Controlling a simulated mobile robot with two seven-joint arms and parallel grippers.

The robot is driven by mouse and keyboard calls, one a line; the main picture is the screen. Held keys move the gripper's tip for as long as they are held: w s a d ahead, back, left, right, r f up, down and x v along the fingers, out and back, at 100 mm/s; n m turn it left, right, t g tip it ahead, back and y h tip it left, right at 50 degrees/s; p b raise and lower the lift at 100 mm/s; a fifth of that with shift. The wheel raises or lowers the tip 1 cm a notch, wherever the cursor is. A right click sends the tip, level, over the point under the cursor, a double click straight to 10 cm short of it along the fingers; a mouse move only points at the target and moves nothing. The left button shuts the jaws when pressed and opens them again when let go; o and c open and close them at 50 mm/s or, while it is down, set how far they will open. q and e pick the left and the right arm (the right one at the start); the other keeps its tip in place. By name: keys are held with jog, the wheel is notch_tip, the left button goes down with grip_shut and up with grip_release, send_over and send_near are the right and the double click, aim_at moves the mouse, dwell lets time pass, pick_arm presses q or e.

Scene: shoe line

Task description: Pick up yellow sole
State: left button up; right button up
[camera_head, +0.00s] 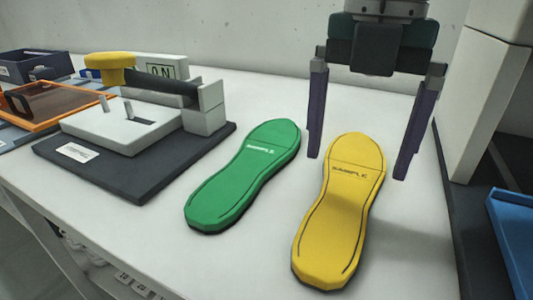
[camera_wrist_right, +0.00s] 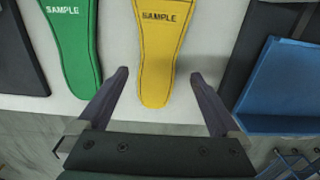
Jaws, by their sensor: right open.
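The yellow sole (camera_head: 340,205), marked SAMPLE, lies flat on the white table, its wider end away from me. My right gripper (camera_head: 360,165) is open and empty above the far end of the yellow sole, one finger to each side of it. In the right wrist view the yellow sole (camera_wrist_right: 161,55) runs up between the two spread fingers of the right gripper (camera_wrist_right: 157,80). The green sole (camera_head: 246,175) lies to the left of the yellow one, apart from it; it also shows in the right wrist view (camera_wrist_right: 72,45). My left gripper is not in view.
A grey press-like fixture with a yellow knob (camera_head: 110,68) stands on a dark base plate (camera_head: 140,180) at the left. An orange-rimmed tray (camera_head: 45,108) and a dark bin (camera_head: 30,66) are farther left.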

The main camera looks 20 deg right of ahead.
aim_at(342, 204)
jog(key=f, duration=0.6)
jog(key=shift+a+f+b, duration=0.25)
jog(key=shift+f+b, duration=0.05)
jog(key=shift+f, duration=0.1)
jog(key=c, duration=1.4)
